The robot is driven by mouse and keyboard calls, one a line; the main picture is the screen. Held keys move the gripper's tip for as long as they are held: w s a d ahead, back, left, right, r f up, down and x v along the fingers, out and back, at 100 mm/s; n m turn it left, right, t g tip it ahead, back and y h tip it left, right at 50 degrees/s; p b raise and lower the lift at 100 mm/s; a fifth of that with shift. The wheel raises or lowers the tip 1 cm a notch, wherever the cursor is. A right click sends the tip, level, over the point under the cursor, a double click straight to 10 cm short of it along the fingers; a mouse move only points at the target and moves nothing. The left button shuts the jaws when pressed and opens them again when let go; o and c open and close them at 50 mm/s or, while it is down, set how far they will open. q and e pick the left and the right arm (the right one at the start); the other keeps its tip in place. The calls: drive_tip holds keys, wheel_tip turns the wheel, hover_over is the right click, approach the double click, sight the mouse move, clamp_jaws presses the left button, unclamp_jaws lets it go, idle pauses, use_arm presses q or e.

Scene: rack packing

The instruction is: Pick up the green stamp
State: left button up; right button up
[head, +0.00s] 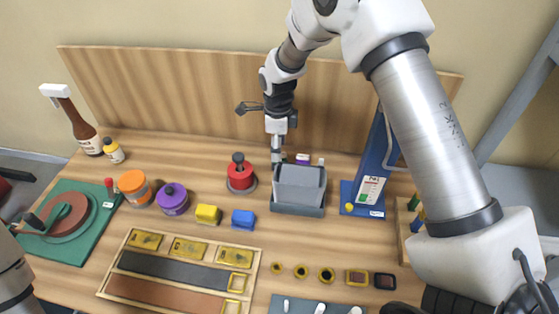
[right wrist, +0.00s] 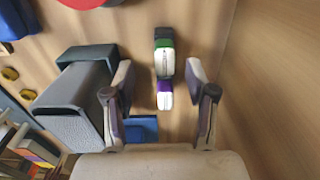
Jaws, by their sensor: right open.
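The green stamp (right wrist: 165,60) shows in the right wrist view as a green band with a white end, between a black stamp (right wrist: 163,36) and a purple stamp (right wrist: 164,95). My right gripper (right wrist: 160,82) is open there, one finger either side of the row, and holds nothing. The green stamp lies beyond the fingertips in that picture. In the head view, my right gripper (head: 278,152) points down behind the grey box (head: 298,188). The green stamp is hidden there. The purple stamp (head: 302,159) shows to its right. My left arm is at the left edge; its gripper is unclear.
The grey box stands close beside the stamps, and the wooden back panel (head: 170,90) rises behind. A red round item (head: 240,178) is left, and a blue stand (head: 368,180) right. Several jars, a wooden tray (head: 104,285) and a green mat (head: 90,235) occupy the bench.

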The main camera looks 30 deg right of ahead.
drive_tip(key=f+p, duration=0.1)
drive_tip(key=f, duration=0.2)
drive_tip(key=f+p, duration=0.1)
drive_tip(key=f, duration=0.1)
drive_tip(key=shift+d+p, duration=0.3)
drive_tip(key=shift+d, duration=0.05)
drive_tip(key=shift+f, duration=0.4)
drive_tip(key=shift+w+f, duration=0.15)
clamp_jaws()
